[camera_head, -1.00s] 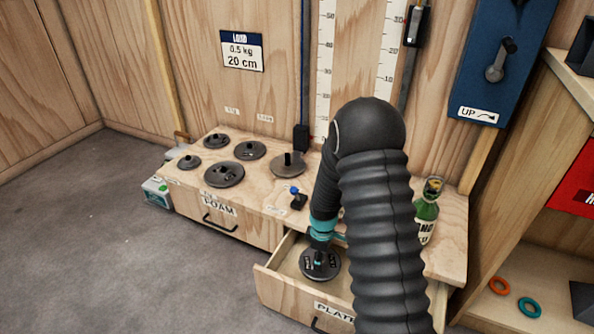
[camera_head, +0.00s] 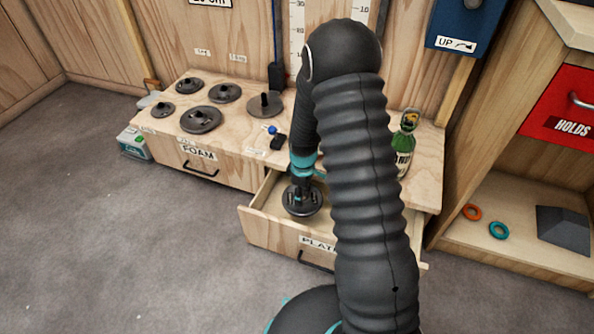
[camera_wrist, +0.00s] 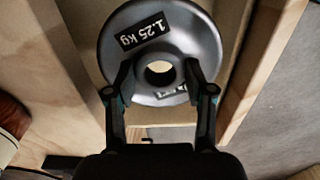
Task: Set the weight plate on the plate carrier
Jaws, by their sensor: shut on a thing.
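A dark grey weight plate marked 1.25 kg (camera_wrist: 205,45) is in my gripper (camera_wrist: 160,78). The two fingers of my gripper close on its raised centre, around the hole. In the head view the plate (camera_head: 302,204) is at the open drawer (camera_head: 262,222), under my gripper (camera_head: 301,180); I cannot tell whether it touches the drawer floor. A grey disc with a short upright post (camera_head: 265,105), which looks like the plate carrier, stands at the back of the bench top, left of my arm. No plate shows on it.
Several dark plates (camera_head: 201,119) lie on the bench's left part. A small blue-knobbed device (camera_head: 275,138) stands in front of the disc with the post. A green bottle (camera_head: 402,152) stands right of my arm. A thin post with a black block (camera_head: 277,75) rises behind the disc.

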